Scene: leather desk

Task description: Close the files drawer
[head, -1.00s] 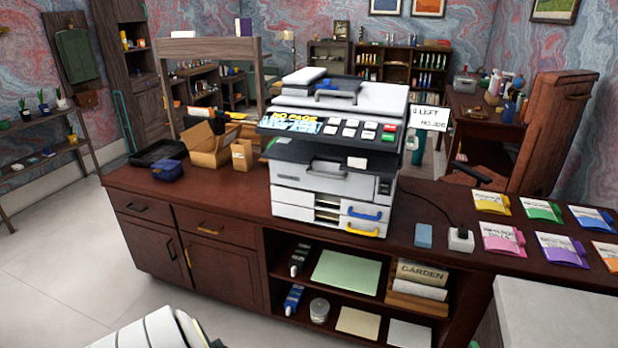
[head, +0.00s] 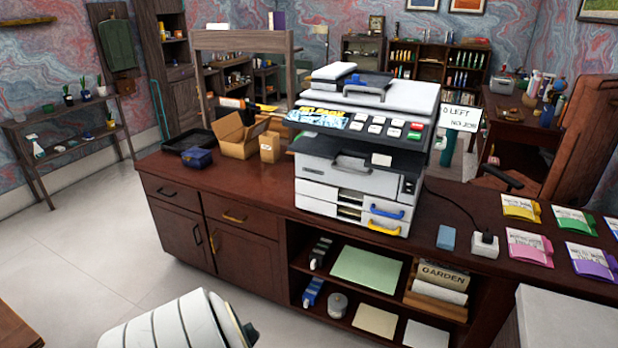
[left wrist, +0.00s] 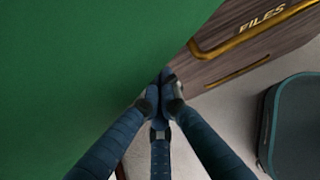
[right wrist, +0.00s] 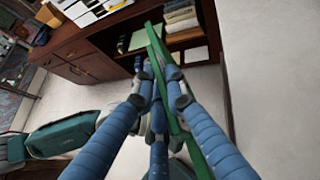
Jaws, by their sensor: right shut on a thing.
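The files drawer (left wrist: 230,63) shows in the left wrist view as a wood-grain front with brass "FILES" lettering and a brass handle (left wrist: 205,50). How far it stands open cannot be told. My left gripper (left wrist: 163,85) has its fingertips together just below the handle's left end, with no thing seen between them. A large flat green surface (left wrist: 80,60) fills the left of that view and hides part of the drawer. In the right wrist view my right gripper (right wrist: 160,78) is shut on a thin green flat thing (right wrist: 188,125), seen edge-on. Neither gripper shows in the head view.
A dark wooden counter (head: 270,195) carries a printer (head: 355,155), a cardboard box (head: 237,135) and several coloured folders. Pale floor (head: 60,260) lies open before it. A dark teal rounded thing (left wrist: 295,125) stands on the floor right of the left gripper.

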